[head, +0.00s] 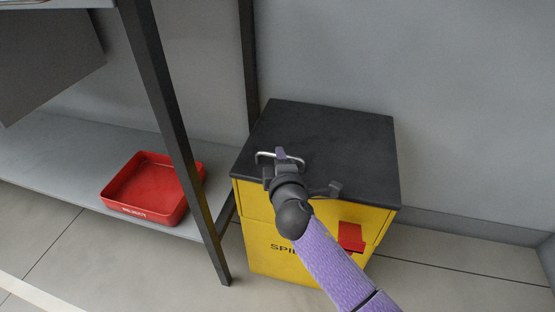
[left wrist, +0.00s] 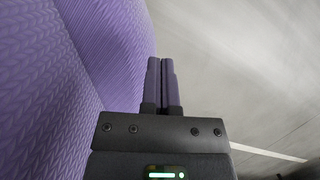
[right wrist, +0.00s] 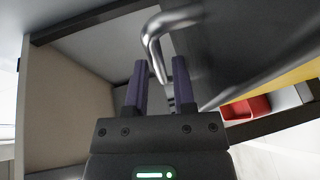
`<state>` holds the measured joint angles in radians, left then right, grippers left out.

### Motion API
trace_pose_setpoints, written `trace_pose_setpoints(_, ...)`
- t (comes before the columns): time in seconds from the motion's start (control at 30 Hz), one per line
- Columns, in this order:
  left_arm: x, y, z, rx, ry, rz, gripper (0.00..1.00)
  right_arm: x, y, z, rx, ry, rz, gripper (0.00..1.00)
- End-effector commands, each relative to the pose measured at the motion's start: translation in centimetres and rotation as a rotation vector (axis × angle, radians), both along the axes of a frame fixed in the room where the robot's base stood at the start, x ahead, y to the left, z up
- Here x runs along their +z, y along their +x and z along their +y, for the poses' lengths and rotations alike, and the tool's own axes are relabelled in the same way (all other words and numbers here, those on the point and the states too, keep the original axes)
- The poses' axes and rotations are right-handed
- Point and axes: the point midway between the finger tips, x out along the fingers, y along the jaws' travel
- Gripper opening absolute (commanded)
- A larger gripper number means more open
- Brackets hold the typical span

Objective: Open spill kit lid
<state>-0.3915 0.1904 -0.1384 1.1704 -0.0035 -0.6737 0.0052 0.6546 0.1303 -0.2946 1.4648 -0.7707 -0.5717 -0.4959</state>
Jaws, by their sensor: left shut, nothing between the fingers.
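The spill kit (head: 285,256) is a yellow box with a flat black lid (head: 340,135), which lies closed on top. A silver bar handle (head: 264,155) stands on the lid; its bent end also shows large in the right wrist view (right wrist: 152,38). My right gripper (head: 281,155) is at the handle; in the right wrist view its fingers (right wrist: 160,82) are apart, with the handle's lower part between their tips. I cannot tell whether they touch it. A red latch (head: 350,238) is on the box front. My left gripper (left wrist: 161,82) is shut and empty, away from the kit.
A dark-framed shelf (head: 70,146) stands left of the kit, its post (head: 170,120) close to the box. A red tray (head: 150,212) sits on its lower board. A grey wall (head: 450,110) is behind the kit. The floor (head: 450,285) at front right is clear.

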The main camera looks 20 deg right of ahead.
Motion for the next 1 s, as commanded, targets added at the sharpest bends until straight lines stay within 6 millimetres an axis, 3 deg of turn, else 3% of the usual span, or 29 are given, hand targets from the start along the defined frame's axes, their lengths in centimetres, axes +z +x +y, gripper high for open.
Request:
trace_pose_setpoints(0.23,0.5,3.0,-0.1,0.0,0.006,-0.024,0.0,-0.5,1.5,-0.3,0.0,-0.001,0.002,0.32)
trace_pose_setpoints(0.6,0.9,3.8,-0.1,0.0,0.008,-0.031,0.0,-0.3,1.8,-0.4,0.0,-0.001,0.0,0.32)
trace_pose_setpoints(0.77,0.9,3.7,-0.1,0.0,0.008,-0.031,0.0,-0.3,1.8,-0.4,0.0,0.0,0.001,0.0)
trace_pose_setpoints(1.0,0.9,3.7,-0.1,0.0,0.007,-0.03,0.0,-0.4,1.8,-0.4,0.0,0.0,0.001,0.0)
